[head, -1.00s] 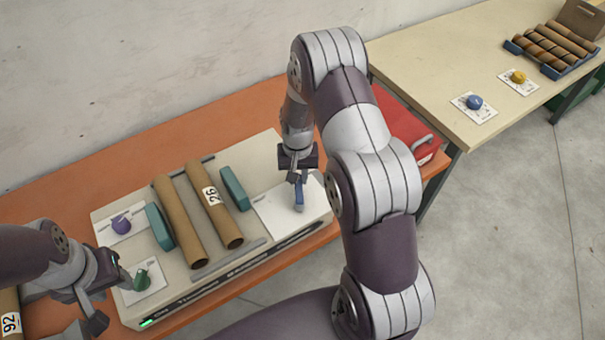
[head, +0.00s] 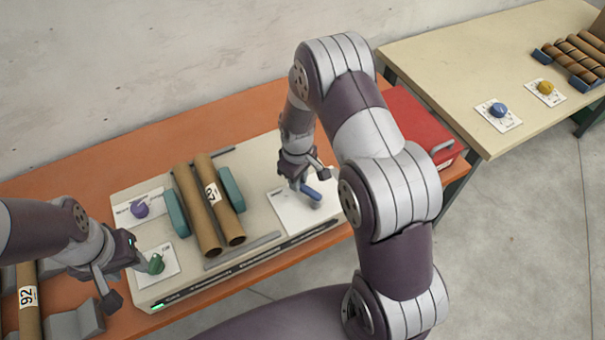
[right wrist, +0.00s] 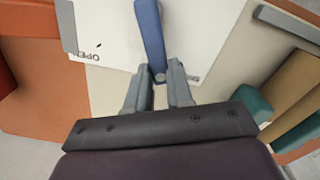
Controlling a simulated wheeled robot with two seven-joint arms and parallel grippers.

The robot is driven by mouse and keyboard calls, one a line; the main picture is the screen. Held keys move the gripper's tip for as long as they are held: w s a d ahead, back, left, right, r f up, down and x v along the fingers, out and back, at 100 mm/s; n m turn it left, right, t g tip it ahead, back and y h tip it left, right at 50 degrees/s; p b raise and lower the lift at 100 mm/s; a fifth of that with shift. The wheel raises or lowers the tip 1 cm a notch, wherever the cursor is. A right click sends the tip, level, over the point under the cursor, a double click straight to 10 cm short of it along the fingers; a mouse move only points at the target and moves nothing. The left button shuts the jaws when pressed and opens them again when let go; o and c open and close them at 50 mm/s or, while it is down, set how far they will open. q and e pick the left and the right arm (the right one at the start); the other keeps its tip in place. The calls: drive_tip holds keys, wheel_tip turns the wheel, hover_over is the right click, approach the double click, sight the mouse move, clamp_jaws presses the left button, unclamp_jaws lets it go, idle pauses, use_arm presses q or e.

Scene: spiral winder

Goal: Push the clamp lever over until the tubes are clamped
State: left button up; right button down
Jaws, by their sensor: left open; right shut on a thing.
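The blue clamp lever (head: 311,193) lies over a white plate on the machine, pointing to the lower right in the head view. My right gripper (head: 298,184) is shut on it; the right wrist view shows the lever (right wrist: 149,32) extending beyond the fingertips (right wrist: 158,85). Two brown tubes lie side by side, the left tube (head: 197,212) and the labelled right tube (head: 228,218). They sit between the left teal jaw (head: 177,213) and right teal jaw (head: 231,189), which look close against them. My left gripper (head: 128,277) is open beside the green knob (head: 156,264).
A purple knob (head: 140,210) sits on the machine's left. A labelled tube (head: 28,300) lies on grey supports at lower left. A red box (head: 419,128) stands right of the machine. The side table (head: 455,75) bears blue and yellow knobs and a tube rack.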

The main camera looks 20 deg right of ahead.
drive_tip(key=shift+s+a+r+n, duration=0.1)
drive_tip(key=shift+s+a+n, duration=0.15)
drive_tip(key=shift+n, duration=0.45)
drive_tip(key=shift+s+a+f+n, duration=0.1)
drive_tip(key=shift+a+n, duration=0.2)
drive_tip(key=shift+n, duration=0.4)
drive_tip(key=shift+s+a+r+n, duration=0.1)
drive_tip(key=shift+s+a+n, duration=0.15)
drive_tip(key=shift+n, duration=0.45)
drive_tip(key=c, duration=1)
unclamp_jaws()
drive_tip(key=shift+r, duration=0.1)
wheel_tip(320, 180, up, 12)
drive_tip(key=b, duration=0.1)
drive_tip(key=shift+r, duration=0.25)
